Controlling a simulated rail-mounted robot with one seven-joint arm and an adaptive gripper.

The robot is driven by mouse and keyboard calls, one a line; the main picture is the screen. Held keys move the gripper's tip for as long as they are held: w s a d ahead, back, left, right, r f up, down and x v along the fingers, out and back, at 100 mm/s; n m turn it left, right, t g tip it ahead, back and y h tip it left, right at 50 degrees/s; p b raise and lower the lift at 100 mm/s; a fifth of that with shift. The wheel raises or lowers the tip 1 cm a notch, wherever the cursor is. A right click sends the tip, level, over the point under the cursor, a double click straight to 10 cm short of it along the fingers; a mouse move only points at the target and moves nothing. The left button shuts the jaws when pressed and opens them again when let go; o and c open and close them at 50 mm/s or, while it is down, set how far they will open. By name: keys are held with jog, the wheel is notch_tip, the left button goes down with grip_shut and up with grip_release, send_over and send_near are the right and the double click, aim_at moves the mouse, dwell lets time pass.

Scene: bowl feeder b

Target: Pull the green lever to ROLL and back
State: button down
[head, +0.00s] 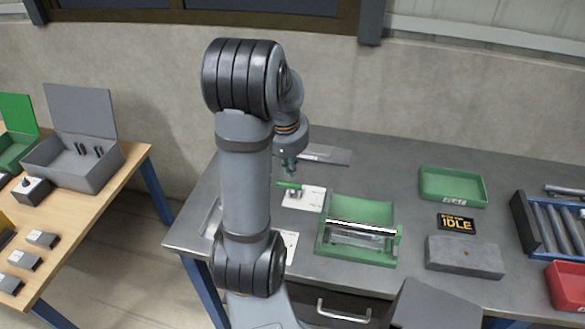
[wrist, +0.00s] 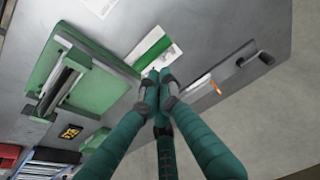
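The green lever (head: 289,186) lies above a white label plate (head: 303,198) on the grey bench, left of the green roller machine (head: 357,231). In the wrist view the lever (wrist: 152,49) is a green bar just beyond my fingertips. My gripper (head: 290,170) is above and slightly behind the lever and points down. Its teal fingers (wrist: 160,84) are drawn together, with nothing visible between them. The tips appear apart from the lever, though the exact gap is hard to judge. The lettering on the plate is too small to read.
A display (head: 456,223) reads IDLE. A green tray (head: 453,187), a grey block (head: 464,257), a rack of rods (head: 552,225) and a red bin (head: 567,287) stand to the right. A flat grey plate (head: 326,155) lies behind the lever.

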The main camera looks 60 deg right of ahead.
jog(key=s+a+b, duration=0.1)
jog(key=s+a, duration=0.1)
jog(key=a, duration=0.6)
jog(key=shift+a+r+b, duration=0.25)
jog(key=shift+r+b, duration=0.1)
